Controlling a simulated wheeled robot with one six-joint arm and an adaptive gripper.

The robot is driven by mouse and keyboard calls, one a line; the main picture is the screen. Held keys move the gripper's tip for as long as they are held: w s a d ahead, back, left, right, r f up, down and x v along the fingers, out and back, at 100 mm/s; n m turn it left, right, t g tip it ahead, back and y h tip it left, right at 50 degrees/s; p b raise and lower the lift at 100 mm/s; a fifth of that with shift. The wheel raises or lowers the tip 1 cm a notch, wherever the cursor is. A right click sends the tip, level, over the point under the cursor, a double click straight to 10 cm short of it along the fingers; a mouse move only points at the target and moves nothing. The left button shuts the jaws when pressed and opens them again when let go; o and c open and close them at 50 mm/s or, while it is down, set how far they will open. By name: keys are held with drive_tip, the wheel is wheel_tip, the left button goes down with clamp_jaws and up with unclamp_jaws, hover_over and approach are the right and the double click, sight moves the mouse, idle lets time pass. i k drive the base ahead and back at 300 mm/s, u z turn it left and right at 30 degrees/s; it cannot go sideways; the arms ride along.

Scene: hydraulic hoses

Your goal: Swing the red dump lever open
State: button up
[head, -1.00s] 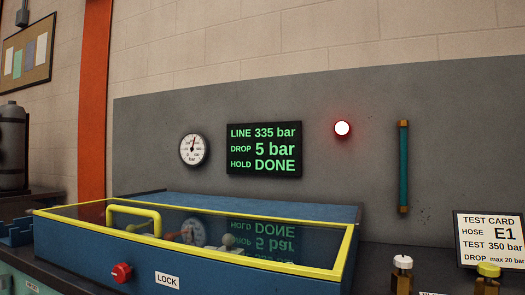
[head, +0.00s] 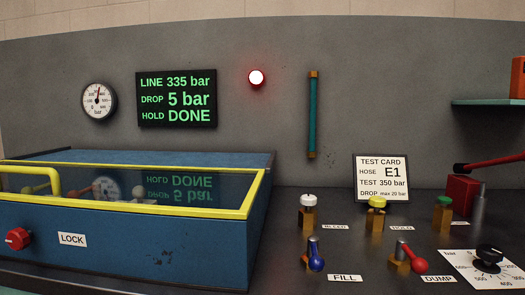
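The red dump lever (head: 412,257) sits on a small brass valve at the lower right in the head view, beside the label DUMP (head: 438,279). Its red ball end points toward the lower right of the picture. The display (head: 177,97) on the wall reads LINE 335 bar, DROP 5 bar, HOLD DONE. A round pressure gauge (head: 98,101) hangs to its left. My gripper is not in view.
A blue lever (head: 315,257) marked FILL stands left of the dump lever. A dial (head: 488,259) lies to the right. A yellow-framed blue test box (head: 135,243) fills the left. A red-handled pump (head: 463,191) stands at right.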

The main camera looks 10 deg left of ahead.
sight(419, 266)
drive_tip(key=z, duration=1.05)
drive_tip(key=k, duration=0.95)
drive_tip(key=u, duration=1.7)
